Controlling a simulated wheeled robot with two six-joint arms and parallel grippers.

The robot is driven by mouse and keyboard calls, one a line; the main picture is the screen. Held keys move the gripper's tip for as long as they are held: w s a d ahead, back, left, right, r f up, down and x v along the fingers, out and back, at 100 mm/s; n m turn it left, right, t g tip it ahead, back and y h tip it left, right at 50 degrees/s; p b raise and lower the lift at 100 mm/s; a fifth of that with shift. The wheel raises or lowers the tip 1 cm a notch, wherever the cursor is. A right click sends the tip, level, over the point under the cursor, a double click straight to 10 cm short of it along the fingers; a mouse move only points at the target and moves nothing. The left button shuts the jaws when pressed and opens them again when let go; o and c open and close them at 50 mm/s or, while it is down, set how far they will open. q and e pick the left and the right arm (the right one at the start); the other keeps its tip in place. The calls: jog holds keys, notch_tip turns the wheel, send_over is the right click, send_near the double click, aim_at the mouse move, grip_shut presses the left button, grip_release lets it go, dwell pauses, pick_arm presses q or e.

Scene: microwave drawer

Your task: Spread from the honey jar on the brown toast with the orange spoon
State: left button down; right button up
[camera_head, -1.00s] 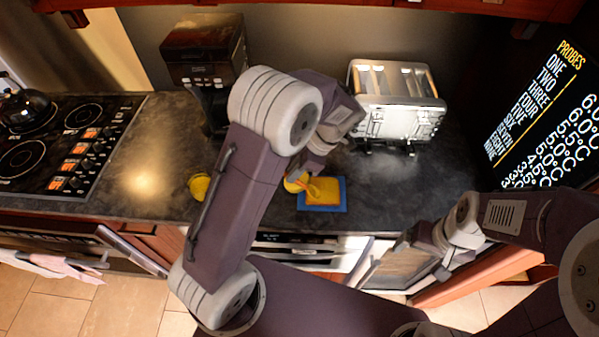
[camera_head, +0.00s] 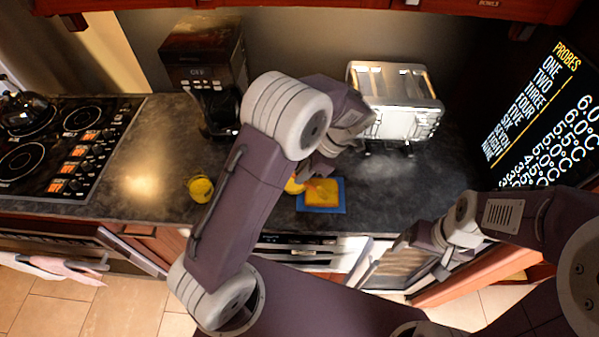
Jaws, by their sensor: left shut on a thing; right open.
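The toast (camera_head: 322,195) lies on a blue board (camera_head: 322,209) on the dark counter. Its top looks yellow-orange. My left gripper (camera_head: 308,174) is shut just above the toast's far left side. A small orange part below its fingers looks like the orange spoon, mostly hidden. A yellow round thing (camera_head: 293,187) sits left of the board, partly covered by my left arm. A yellow jar (camera_head: 200,189) stands further left. I cannot tell which of these two is the honey jar. My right gripper (camera_head: 443,268) is open and empty, in front of the counter's edge.
A silver toaster (camera_head: 395,105) stands behind the board to the right. A coffee machine (camera_head: 207,75) stands at the back left. A stove (camera_head: 60,140) fills the far left. The counter right of the board is clear.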

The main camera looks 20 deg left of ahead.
pick_arm(q)
jog(key=shift+w+d+f+p, duration=0.1)
jog(key=shift+w+d+p, duration=0.1)
jog(key=shift+d, duration=0.45)
jog(key=shift+w+d+p, duration=0.1)
jog(key=shift+w+d, duration=0.1)
jog(key=shift+d, duration=0.45)
jog(key=shift+s+a+b, duration=0.2)
jog(key=shift+a+b, duration=0.1)
jog(key=shift+a, duration=0.4)
jog(key=shift+s+a, duration=0.2)
jog(key=shift+a, duration=0.45)
